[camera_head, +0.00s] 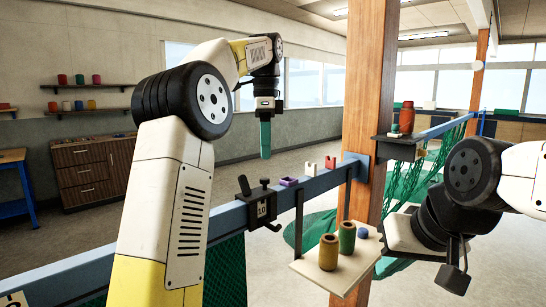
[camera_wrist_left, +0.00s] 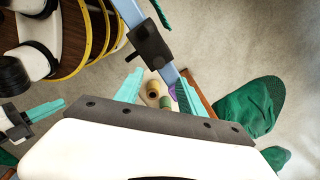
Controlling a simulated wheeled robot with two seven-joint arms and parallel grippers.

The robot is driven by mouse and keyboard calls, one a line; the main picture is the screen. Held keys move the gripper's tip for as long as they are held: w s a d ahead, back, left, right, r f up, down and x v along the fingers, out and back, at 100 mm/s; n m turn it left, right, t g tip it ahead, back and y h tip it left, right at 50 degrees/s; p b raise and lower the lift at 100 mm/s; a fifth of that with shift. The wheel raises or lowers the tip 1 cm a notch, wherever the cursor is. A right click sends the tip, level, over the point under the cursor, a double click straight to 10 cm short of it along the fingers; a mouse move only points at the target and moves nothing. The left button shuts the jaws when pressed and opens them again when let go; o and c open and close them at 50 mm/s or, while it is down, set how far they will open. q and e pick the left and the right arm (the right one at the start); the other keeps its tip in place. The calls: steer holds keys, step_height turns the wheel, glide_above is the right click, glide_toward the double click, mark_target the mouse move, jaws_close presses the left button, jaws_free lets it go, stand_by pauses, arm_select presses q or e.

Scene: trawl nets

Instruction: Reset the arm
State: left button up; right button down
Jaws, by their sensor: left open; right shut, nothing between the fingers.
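My left arm rises from the bottom left and bends at a high elbow. Its gripper (camera_head: 265,140) hangs straight down, empty, above and beyond the blue rail. In the left wrist view its two teal fingers (camera_wrist_left: 158,92) are spread apart with nothing held between them. My right arm (camera_head: 470,195) reaches in from the right edge, low beside the wooden post; its fingertips cannot be made out in the head view. A gripper with teal fingers, which I take as my right one (camera_wrist_left: 45,109), shows at the left of the wrist view, shut and empty.
The blue rail (camera_head: 225,219) carries a black clamp (camera_head: 261,205), a purple tray (camera_head: 289,181) and small white and red pieces. A hanging shelf (camera_head: 335,281) holds yellow, green and blue spools. A wooden post (camera_head: 369,110) stands between my arms. Green netting (camera_head: 310,232) lies beyond.

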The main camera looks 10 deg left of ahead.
arm_select(q)
steer(key=shift+r, duration=0.1)
steer(key=shift+s+a, duration=0.1)
steer(key=shift+s, duration=0.15)
steer(key=s+a+f+n+t, duration=0.1)
steer(key=s+f+n+t, duration=0.1)
steer(key=s+f+n, duration=0.3)
steer(key=s+a+f+n+t+h, duration=0.1)
steer(key=s+f+n, duration=0.4)
steer(key=s, duration=0.7)
steer(key=s+a+f+n+t+h, duration=0.1)
steer(key=s+f+n+t, duration=0.2)
steer(key=s, duration=0.6)
step_height(320, 180, down, 2)
steer(key=n, duration=0.3)
steer(key=shift+s, duration=0.1)
